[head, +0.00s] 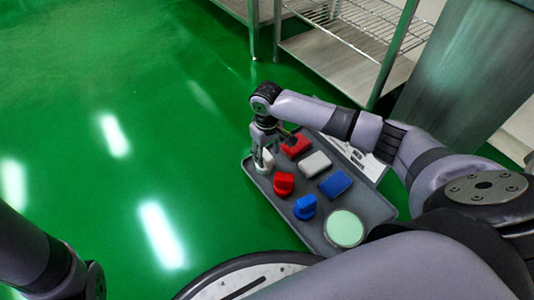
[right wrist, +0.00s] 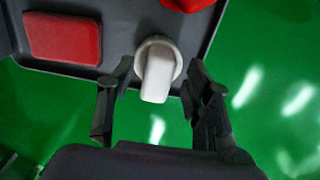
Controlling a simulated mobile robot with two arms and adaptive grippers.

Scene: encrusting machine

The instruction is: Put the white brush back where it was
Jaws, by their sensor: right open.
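The white brush (head: 264,162) stands at the far left corner of the grey tray (head: 375,208). In the right wrist view, the brush (right wrist: 157,72) shows a round base and a blunt handle, and it lies between my two fingers. My right gripper (head: 263,150) is open around the brush, with a gap on both sides, and it also shows in the right wrist view (right wrist: 158,80). It partly hides the brush in the head view. My left gripper is out of view; only part of my left arm shows.
The tray also bears a red brush (head: 284,184), a blue brush (head: 305,207), a red block (head: 296,145), a white block (head: 314,164), a blue block (head: 335,184) and a pale green disc (head: 345,228). A metal rack (head: 345,45) stands behind. Green floor is clear left.

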